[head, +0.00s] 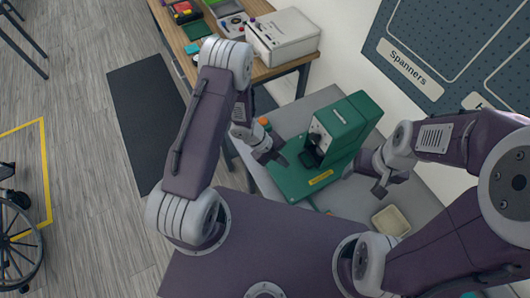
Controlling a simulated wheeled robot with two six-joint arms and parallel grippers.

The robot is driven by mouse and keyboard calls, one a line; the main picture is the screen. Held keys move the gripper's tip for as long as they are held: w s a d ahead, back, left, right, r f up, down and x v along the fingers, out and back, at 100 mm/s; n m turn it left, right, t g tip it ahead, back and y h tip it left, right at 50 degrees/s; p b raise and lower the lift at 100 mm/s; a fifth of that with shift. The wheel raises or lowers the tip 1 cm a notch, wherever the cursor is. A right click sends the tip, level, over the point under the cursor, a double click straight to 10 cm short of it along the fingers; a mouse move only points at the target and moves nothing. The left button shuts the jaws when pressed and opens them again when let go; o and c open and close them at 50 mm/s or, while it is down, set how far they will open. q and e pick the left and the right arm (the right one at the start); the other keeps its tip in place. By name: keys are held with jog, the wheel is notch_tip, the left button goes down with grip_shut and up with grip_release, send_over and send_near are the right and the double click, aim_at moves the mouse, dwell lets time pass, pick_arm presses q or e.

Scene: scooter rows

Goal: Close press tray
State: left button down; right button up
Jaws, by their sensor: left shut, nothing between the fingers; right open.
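The green press (343,124) stands on its green base (292,184) on a grey bench, with a yellow label at the base's front edge. A dark part that looks like the press tray (308,159) shows at the lower left of the press head; I cannot tell how far it is out. My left gripper (281,160) is shut and empty, over the base just left of the dark part; I cannot tell whether they touch. My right gripper (367,184) is open and empty, right of the base and apart from the press.
A cream dish (391,221) lies on the bench at right. A wooden table (262,70) behind holds a white box (283,37). A pegboard (450,50) hangs on the wall.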

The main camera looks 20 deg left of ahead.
pick_arm(q)
jog(key=w+a+r+n+t+y+b, duration=0.25)
jog(key=w+a+r+n, duration=0.2)
jog(key=r, duration=0.45)
jog(key=w+a+r+n+t+y+b, duration=0.1)
jog(key=w+a+r+n+t+y, duration=0.25)
jog(key=r, duration=0.55)
jog(key=s+a+f+n+g, duration=0.1)
jog(key=s+a+n+g, duration=0.1)
jog(key=s+n, duration=0.5)
jog(key=s+a+f+n+g, duration=0.1)
jog(key=s+a+n+g, duration=0.1)
jog(key=s+n, duration=0.6)
jog(key=n+g, duration=0.1)
jog(key=n, duration=0.2)
jog(key=shift+s+f+g+y, duration=0.25)
jog(key=shift+f+g+y, duration=0.05)
jog(key=shift+f, duration=0.05)
pick_arm(e)
jog(key=f, duration=0.2)
jog(key=d+f, duration=0.1)
jog(key=f, duration=0.1)
jog(key=shift+w, duration=0.4)
